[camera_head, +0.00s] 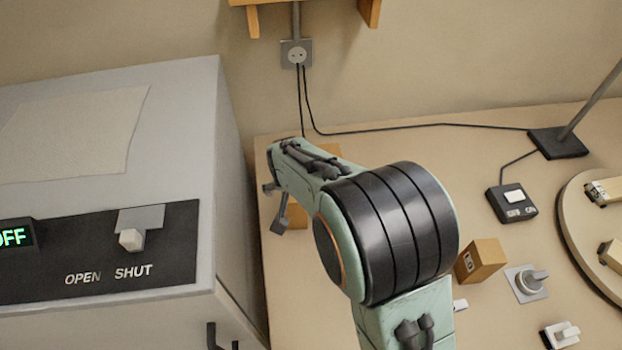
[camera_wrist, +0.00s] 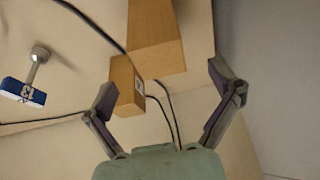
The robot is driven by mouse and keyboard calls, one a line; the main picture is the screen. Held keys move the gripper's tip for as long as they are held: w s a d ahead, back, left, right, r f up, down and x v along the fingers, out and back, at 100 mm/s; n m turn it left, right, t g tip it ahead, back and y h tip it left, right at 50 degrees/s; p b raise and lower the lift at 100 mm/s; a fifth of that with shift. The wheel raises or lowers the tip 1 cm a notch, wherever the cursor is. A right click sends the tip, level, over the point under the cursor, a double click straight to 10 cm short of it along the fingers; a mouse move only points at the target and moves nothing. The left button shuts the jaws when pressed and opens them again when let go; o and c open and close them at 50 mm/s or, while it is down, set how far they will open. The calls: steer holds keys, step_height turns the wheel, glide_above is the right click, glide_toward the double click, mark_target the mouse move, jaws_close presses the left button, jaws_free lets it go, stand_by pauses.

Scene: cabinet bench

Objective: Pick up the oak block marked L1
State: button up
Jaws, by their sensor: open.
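My gripper (camera_head: 275,203) is open and empty at the bench's left back, beside the grey cabinet. In the wrist view its two fingers (camera_wrist: 163,77) stand wide apart. A small wooden block (camera_wrist: 125,88) with a white label shows near the left finger; the label is too small to read. A larger wooden piece (camera_wrist: 155,40) shows beyond, between the fingers. In the head view, wood shows on both sides of my wrist, at the front (camera_head: 297,217) and behind (camera_head: 331,149), mostly hidden by my arm. I cannot tell which piece is marked L1.
The grey cabinet (camera_head: 230,190) with an OPEN/SHUT switch (camera_head: 131,240) stands left. Right of my arm are a labelled wooden block (camera_head: 482,260), a knob (camera_head: 530,280), a switch box (camera_head: 512,203) and a round tray (camera_head: 575,215) with blocks. Cables run along the back.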

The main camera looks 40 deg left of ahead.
mark_target(295, 207)
steer(key=x, duration=0.5)
steer(key=shift+w+f, duration=0.15)
steer(key=shift+f, duration=0.15)
steer(key=c, duration=1.3)
